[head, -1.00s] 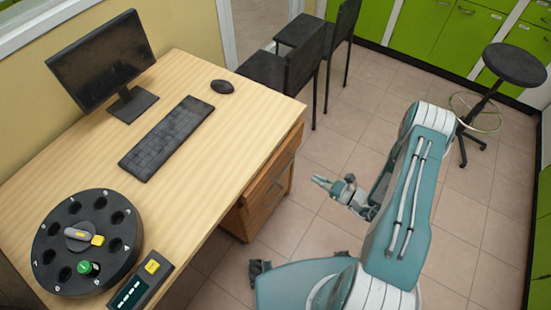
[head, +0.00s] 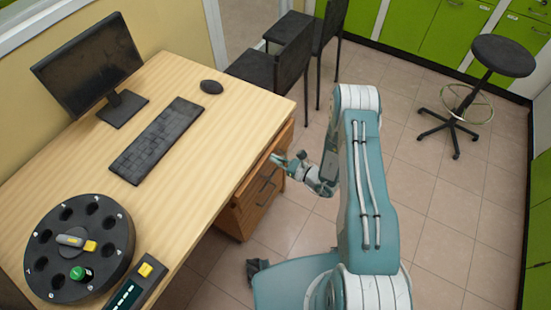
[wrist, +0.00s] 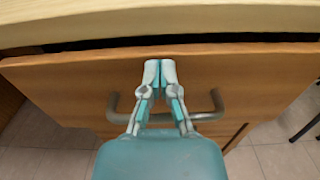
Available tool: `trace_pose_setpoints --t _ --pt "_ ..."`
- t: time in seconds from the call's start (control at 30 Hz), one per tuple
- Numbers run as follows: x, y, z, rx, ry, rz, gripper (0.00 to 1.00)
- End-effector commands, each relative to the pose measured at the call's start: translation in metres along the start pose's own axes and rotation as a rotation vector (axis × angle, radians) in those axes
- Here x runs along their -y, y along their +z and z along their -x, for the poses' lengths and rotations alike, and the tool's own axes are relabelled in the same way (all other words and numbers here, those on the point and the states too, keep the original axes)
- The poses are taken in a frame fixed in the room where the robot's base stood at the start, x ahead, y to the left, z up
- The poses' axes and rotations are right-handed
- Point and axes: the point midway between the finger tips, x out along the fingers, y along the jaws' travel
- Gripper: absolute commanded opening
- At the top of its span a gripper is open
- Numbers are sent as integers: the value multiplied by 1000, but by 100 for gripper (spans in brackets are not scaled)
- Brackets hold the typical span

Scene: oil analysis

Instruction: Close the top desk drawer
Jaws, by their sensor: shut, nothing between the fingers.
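The top desk drawer (wrist: 70,85) fills much of the wrist view, with its wooden front below the desktop edge. A dark gap shows between the drawer's top edge and the desktop, so it appears slightly pulled out. Its metal bar handle (wrist: 214,103) is partly hidden behind my gripper (wrist: 160,68). My gripper's fingers are together and empty, pointing at the upper middle of the drawer front. They are at or very close to it; I cannot tell whether they touch. In the head view my gripper (head: 279,158) is beside the drawer unit (head: 236,216) under the desk's right side.
The desk (head: 190,150) carries a monitor (head: 88,65), keyboard (head: 157,140), mouse (head: 211,87) and a round black sample carousel (head: 112,262). Black chairs (head: 275,75) stand beyond the desk. A stool (head: 502,56) is at the far right. The floor right of my arm is clear.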

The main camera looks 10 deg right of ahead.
Motion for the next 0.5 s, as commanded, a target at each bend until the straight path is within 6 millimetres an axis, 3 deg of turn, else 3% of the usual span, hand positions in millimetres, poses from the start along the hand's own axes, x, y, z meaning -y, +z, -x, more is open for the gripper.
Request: trace_pose_setpoints --t 0.27,0.5 --pt "0 0 -3 0 2 1 0" --pt "0 0 -39 0 4 2 0"
